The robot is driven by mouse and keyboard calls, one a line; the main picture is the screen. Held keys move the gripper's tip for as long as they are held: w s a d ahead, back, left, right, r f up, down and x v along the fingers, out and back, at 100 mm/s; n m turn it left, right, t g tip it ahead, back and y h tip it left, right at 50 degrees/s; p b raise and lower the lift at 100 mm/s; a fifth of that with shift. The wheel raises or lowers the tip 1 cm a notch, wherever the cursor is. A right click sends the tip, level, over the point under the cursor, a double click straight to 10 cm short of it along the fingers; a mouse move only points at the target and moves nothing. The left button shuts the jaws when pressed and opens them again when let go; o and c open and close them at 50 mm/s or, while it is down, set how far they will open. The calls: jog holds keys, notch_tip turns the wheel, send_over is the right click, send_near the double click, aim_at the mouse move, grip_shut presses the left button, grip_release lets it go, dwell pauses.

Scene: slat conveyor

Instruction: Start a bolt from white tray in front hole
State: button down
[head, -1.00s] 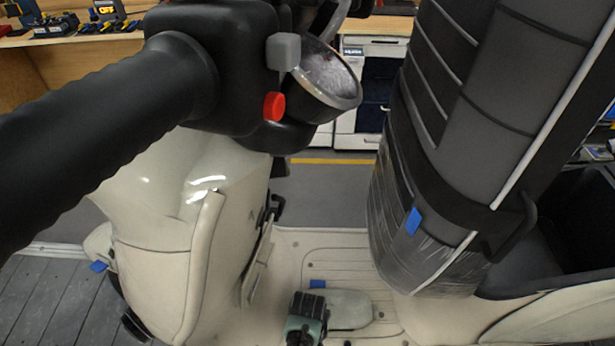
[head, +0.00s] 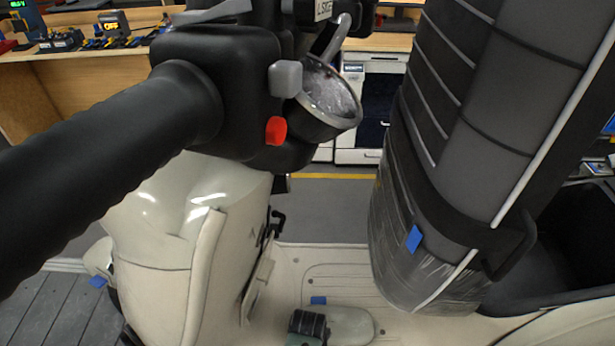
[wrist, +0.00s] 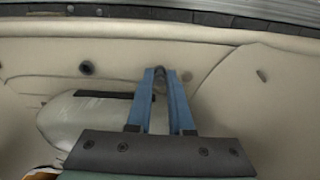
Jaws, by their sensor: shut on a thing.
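In the wrist view, the two blue fingers of my gripper (wrist: 160,76) come together at their tips on a small dark piece, which I take for the bolt; it is mostly hidden between them. The tips are at the cream floorboard (wrist: 215,100) of a scooter. A dark round hole (wrist: 86,68) shows left of the tips, and a smaller dark mark (wrist: 261,76) to the right. I cannot tell whether the held piece sits in a hole. In the head view, the end of my arm is low on the floorboard (head: 285,275). The white tray is not in view.
The grey seat (head: 470,120) stands at the right. A workbench with tools (head: 80,45) is behind.

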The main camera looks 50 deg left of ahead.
jog(key=shift+m, duration=0.3)
jog(key=m, duration=0.3)
jog(key=c, duration=0.7)
grip_release()
jog(key=shift+c, duration=0.2)
notch_tip(320, 180, up, 13)
jog(key=shift+p, duration=0.45)
jog(key=shift+s+f, duration=0.1)
